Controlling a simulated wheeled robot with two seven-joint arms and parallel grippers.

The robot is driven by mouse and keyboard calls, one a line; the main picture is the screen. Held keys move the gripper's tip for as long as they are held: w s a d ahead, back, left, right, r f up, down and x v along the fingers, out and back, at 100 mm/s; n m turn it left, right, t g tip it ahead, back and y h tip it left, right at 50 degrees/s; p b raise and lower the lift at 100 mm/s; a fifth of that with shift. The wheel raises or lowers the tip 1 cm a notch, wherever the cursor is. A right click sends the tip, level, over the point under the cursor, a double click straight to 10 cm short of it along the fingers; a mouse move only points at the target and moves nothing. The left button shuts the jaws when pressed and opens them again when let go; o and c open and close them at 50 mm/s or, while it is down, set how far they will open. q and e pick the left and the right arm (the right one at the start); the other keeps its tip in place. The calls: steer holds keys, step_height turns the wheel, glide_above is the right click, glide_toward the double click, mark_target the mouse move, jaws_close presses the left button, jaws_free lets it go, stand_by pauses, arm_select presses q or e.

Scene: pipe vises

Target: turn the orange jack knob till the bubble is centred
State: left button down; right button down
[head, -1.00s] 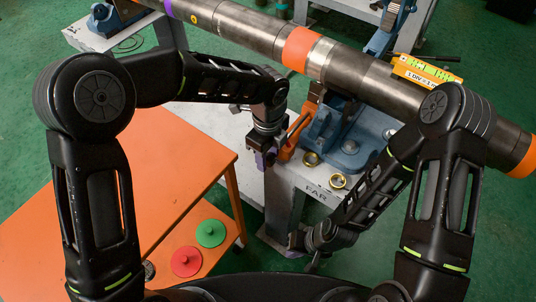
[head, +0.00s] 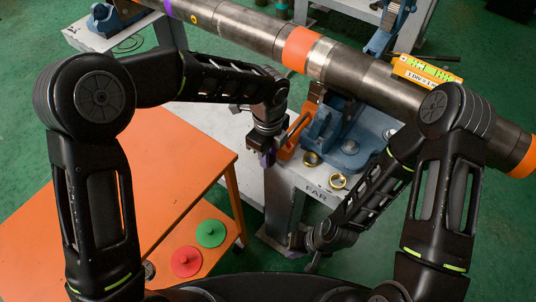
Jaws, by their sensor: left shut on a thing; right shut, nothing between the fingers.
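The orange jack knob (head: 285,152) is at the front of the blue pipe vise (head: 343,135), on the corner of the grey stand. My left gripper (head: 267,158) is shut on it, reaching down from above and hiding part of it. My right gripper (head: 303,243) is shut and empty, low in front of the stand and well away from the knob.
An orange table (head: 150,190) at the left holds a green disc (head: 210,233) and a red disc (head: 186,261). The pipe runs diagonally across the back.

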arm_select(q)
steer(key=shift+s+d+f+t+y+b, duration=0.1)
steer(key=shift+d+t+y+b, duration=0.05)
steer(key=shift+t+y+b, duration=0.5)
steer(key=shift+s+d+f+t+y+b, duration=0.15)
steer(key=shift+t+y+b, duration=0.3)
steer(key=shift+y+b, duration=0.35)
steer(key=shift+d+r+t+y+b, duration=0.1)
steer(key=shift+t+y+b, duration=0.65)
steer(key=shift+y, duration=0.6)
steer(key=shift+t, duration=0.25)
steer(key=c, duration=1.3)
jaws_free()
steer(key=shift+r, duration=0.1)
